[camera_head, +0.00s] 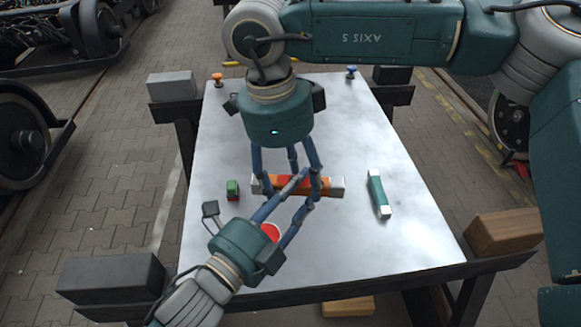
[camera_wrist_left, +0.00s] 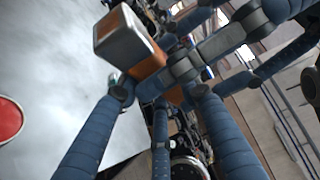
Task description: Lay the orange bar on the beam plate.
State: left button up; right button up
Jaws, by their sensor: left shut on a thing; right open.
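The orange bar (camera_head: 325,188) has silver ends and a red stretch near its middle. It lies crosswise over the pale metal plate (camera_head: 330,120), which I take for the beam plate. My left gripper (camera_head: 288,190) reaches in from the lower left and is shut on the bar. My right gripper (camera_head: 291,196) comes down from above with its fingers open around the bar's middle. In the left wrist view the bar (camera_wrist_left: 147,62) is close, with fingers of both grippers crossing around it. Fingers hide its middle, and I cannot tell whether it touches the plate.
A red disc (camera_head: 270,232) lies partly behind my left gripper. A green block (camera_head: 232,190) is left of the bar and a teal bar (camera_head: 378,192) right of it. Orange (camera_head: 217,79) and blue (camera_head: 350,71) knobs stand at the far edge. The plate's right front is clear.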

jog(key=shift+c, duration=0.3)
jog(key=c, duration=1.3)
pick_arm(q)
jog(key=o, duration=1.4)
jog(key=shift+c, duration=0.2)
pick_arm(e)
grip_shut()
pick_arm(q)
jog(key=shift+s, duration=0.1)
